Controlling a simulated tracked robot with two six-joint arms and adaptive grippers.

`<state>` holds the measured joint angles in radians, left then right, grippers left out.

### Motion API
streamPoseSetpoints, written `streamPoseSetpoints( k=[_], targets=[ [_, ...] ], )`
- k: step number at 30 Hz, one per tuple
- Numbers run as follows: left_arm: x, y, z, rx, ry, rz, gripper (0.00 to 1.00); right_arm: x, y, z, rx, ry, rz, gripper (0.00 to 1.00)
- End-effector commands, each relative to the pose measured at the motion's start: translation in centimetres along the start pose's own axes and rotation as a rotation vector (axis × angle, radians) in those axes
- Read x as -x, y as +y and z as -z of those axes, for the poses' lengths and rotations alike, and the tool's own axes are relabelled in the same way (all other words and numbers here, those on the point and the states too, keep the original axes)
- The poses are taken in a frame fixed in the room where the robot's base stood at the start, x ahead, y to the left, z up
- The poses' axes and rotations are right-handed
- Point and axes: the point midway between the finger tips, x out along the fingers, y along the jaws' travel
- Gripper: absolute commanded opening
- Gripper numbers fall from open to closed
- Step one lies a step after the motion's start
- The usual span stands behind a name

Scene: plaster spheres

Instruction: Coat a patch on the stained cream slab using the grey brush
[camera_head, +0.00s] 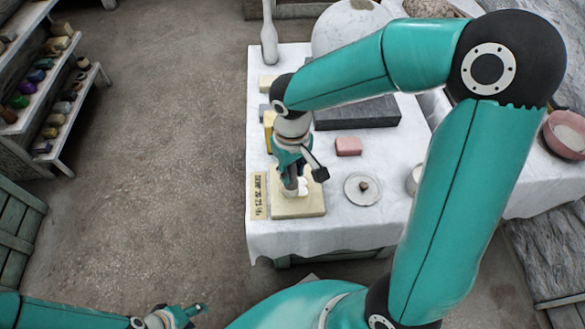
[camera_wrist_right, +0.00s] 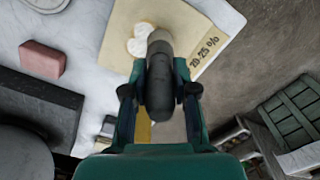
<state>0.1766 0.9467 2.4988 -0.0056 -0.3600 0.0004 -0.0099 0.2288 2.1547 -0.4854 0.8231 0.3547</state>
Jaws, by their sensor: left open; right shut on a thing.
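The cream slab (camera_head: 312,208) lies flat near the front left corner of the white-covered table, with a white rounded patch (camera_head: 302,187) on it. My right gripper (camera_head: 290,165) is shut on the grey brush (camera_wrist_right: 160,85), pointing down over the slab. In the right wrist view the slab (camera_wrist_right: 187,22) lies beyond the brush tip, beside the white patch (camera_wrist_right: 140,40); whether the tip touches is hard to tell. My left gripper (camera_head: 188,314) is open and empty, low over the floor, away from the table.
A lettered label strip (camera_head: 259,196) lies left of the slab. A pink block (camera_head: 348,146), a round dish (camera_head: 362,189) and a dark slab (camera_head: 365,113) are nearby. Shelves (camera_head: 60,100) stand left; the floor between is clear.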

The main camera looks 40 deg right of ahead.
Motion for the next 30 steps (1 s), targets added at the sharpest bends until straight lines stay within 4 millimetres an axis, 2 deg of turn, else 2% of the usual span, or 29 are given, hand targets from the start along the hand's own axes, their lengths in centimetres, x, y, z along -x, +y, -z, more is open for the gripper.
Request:
streamPoseSetpoints(
  k=[16, 30],
  targets=[
    [-0.5, -0.2, 0.0, 0.0, 0.0, 0.0, 0.48, 0.0, -0.8, -1.3, 0.0, 0.0, 0.0, 0.0],
    [0.0, 0.0, 0.0, 0.0, 0.0, 0.0, 0.48, 0.2, 0.1, 0.3, -0.001, 0.0, 0.0, 0.0]
  ],
)
